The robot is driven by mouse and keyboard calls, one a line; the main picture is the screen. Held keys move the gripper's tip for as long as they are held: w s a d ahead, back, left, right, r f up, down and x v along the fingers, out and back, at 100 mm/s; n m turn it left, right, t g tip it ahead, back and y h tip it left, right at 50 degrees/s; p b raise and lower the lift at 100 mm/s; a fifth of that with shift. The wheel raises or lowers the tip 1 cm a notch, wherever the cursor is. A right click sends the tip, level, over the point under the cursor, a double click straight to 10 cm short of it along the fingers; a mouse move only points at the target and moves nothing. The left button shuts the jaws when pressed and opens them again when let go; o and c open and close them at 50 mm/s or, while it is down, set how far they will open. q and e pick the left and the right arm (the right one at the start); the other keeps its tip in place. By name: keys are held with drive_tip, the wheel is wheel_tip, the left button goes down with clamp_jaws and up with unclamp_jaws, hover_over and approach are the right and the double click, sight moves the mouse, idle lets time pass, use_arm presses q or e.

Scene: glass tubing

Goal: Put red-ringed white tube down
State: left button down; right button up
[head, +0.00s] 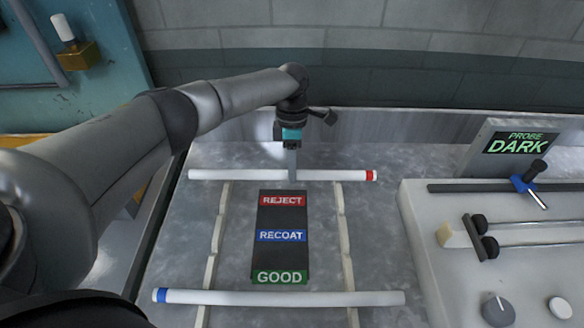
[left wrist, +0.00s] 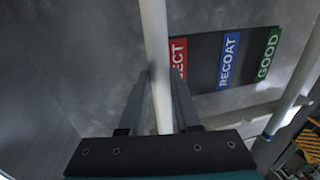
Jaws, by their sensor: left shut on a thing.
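The red-ringed white tube (head: 230,175) lies across the far ends of two notched rails in the head view, level with the REJECT label. Its red ring (head: 371,175) is at its right end. My left gripper (head: 292,172) is shut on this tube near its middle, from above. In the left wrist view the white tube (left wrist: 154,40) runs between the two fingers (left wrist: 160,95). I cannot tell whether the tube touches the rails. A second white tube (head: 280,298) with a blue ring lies across the near ends. My right gripper is not in view.
A dark board (head: 281,218) with REJECT, RECOAT and GOOD labels lies between the left rail (head: 215,240) and right rail (head: 345,240). At right stands a pale bench unit (head: 430,225) with rollers, knobs and a sign reading PROBE DARK (head: 515,143). The rails' middle stretch is free.

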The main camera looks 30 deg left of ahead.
use_arm(q)
drive_tip(key=shift+f, duration=0.5)
drive_tip(key=c, duration=0.6)
unclamp_jaws()
drive_tip(key=shift+r, duration=0.2)
drive_tip(key=shift+r, duration=0.3)
drive_tip(key=r, duration=0.4)
drive_tip(key=w+r+p, duration=0.1)
drive_tip(key=r, duration=0.3)
drive_tip(key=w+a+r, duration=0.1)
drive_tip(key=r, duration=0.3)
drive_tip(key=shift+p, duration=0.3)
